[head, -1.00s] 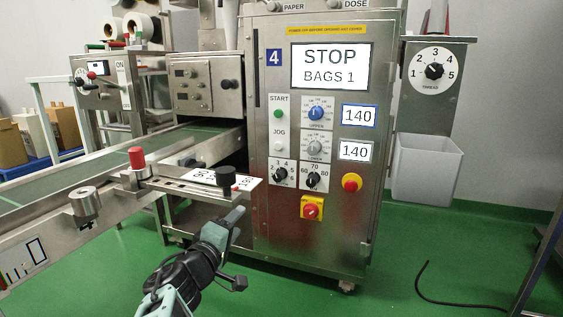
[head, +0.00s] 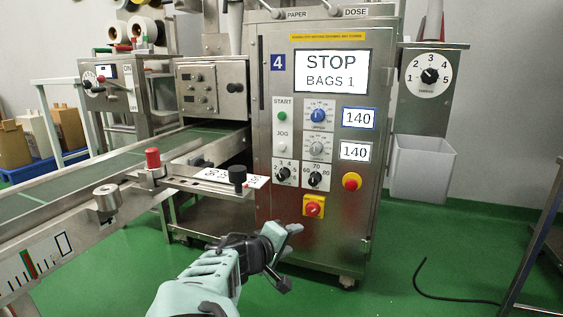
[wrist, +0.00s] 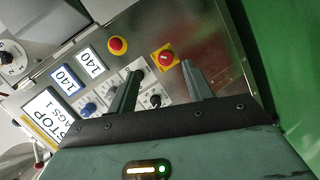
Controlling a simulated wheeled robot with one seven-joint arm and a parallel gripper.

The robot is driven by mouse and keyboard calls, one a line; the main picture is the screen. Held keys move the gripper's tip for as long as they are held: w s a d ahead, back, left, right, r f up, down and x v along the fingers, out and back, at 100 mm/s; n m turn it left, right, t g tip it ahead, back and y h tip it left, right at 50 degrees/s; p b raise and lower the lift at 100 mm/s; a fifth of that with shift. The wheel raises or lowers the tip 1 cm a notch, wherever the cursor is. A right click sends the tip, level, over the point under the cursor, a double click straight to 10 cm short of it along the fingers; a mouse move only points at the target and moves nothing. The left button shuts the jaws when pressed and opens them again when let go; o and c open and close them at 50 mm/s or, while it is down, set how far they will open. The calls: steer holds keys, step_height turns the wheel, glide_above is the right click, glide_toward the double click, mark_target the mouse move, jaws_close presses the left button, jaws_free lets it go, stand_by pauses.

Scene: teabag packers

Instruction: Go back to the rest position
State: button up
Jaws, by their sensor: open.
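My gripper (head: 290,236) is in front of the lower part of the steel machine cabinet (head: 335,245), below the red rotary switch on its yellow plate (head: 314,206). In the wrist view my gripper (wrist: 158,90) shows two fingers spread apart with nothing between them. The cabinet panel lies beyond the fingers, with the red rotary switch (wrist: 166,57) and the red push button (wrist: 117,45) in sight. The cabinet's screen (head: 330,70) reads STOP, BAGS 1. Two small displays (head: 358,118) both read 140.
A conveyor (head: 110,170) runs along the left, with a red-topped post (head: 152,158) and a black knob (head: 237,174) on its side bracket. A grey bin (head: 422,172) hangs at the right. A black cable (head: 440,292) lies on the green floor. Open floor lies right of the cabinet.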

steer(key=s+d+f+m+g+y+p, duration=0.3)
steer(key=s+d+g, duration=0.6)
steer(key=s+d, duration=0.15)
steer(key=s+d+r+n+g+y+p, duration=0.1)
steer(key=s+r+n+y+p, duration=0.15)
steer(key=s+r, duration=0.85)
steer(key=s+d+r+n+g+y+p, duration=0.15)
steer(key=s+r+y, duration=0.4)
steer(key=s, duration=0.95)
step_height(320, 180, up, 39)
steer(key=m+h+p, duration=0.1)
steer(key=h+p, duration=0.1)
steer(key=p, duration=3.6)
steer(key=shift+w+a, duration=0.35)
